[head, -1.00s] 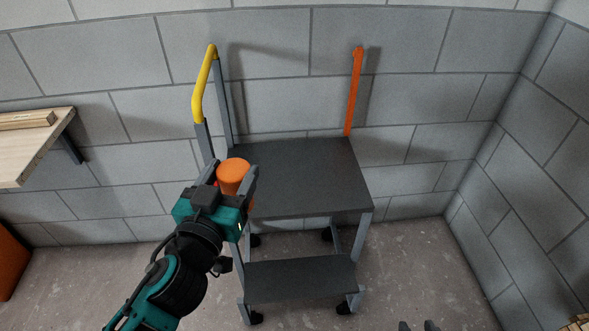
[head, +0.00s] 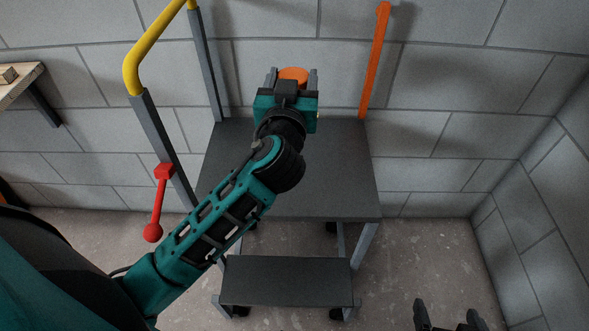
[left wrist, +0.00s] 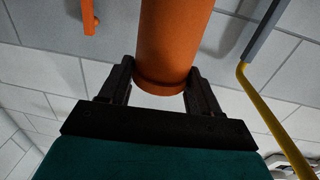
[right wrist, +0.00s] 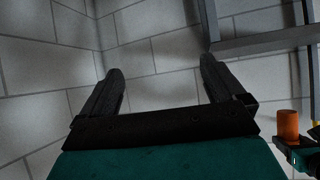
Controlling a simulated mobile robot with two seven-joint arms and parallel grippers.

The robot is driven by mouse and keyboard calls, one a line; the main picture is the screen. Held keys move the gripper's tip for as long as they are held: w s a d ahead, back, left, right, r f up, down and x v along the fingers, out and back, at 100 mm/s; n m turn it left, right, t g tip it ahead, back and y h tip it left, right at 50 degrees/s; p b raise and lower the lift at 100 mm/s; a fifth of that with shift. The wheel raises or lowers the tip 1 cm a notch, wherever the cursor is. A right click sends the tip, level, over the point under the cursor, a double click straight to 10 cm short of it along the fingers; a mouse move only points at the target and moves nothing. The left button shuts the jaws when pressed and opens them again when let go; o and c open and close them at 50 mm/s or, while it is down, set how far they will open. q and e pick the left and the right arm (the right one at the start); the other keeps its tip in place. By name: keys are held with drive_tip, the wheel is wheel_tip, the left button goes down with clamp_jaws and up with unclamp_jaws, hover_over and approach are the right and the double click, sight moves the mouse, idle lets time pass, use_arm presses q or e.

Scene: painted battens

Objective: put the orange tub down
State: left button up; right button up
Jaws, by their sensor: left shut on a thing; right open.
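The orange tub (head: 293,75) is held between the fingers of my left gripper (head: 292,78), over the back part of the dark platform of a wheeled step stand (head: 322,175). In the left wrist view the tub (left wrist: 172,45) is a plain orange cylinder between the two fingers of the left gripper (left wrist: 160,88). I cannot tell whether its base touches the platform, as my gripper hides it. My right gripper (head: 447,318) is open and empty at the bottom edge of the head view. The right wrist view also shows the tub (right wrist: 288,125) at its right edge.
The stand has a lower step (head: 288,281), a yellow handrail (head: 146,50) at left and an orange post (head: 376,60) at back right. A red lever (head: 158,205) sits on the left post. A wooden shelf (head: 20,85) is at far left. The platform's front is bare.

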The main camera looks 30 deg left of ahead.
use_arm(q)
drive_tip(key=shift+w+a+f+n+y+b, duration=0.3)
drive_tip(key=shift+f+n+y+b, duration=0.1)
drive_tip(key=shift+y, duration=0.1)
drive_tip(key=shift+f+b, duration=2.4)
drive_tip(key=shift+f, duration=7.3)
use_arm(e)
drive_tip(key=f, duration=0.2)
drive_tip(key=a+f, duration=0.1)
drive_tip(key=f, duration=0.1)
drive_tip(key=shift+w+a+f, duration=0.1)
drive_tip(key=shift+w+a, duration=0.05)
drive_tip(key=shift+w, duration=0.05)
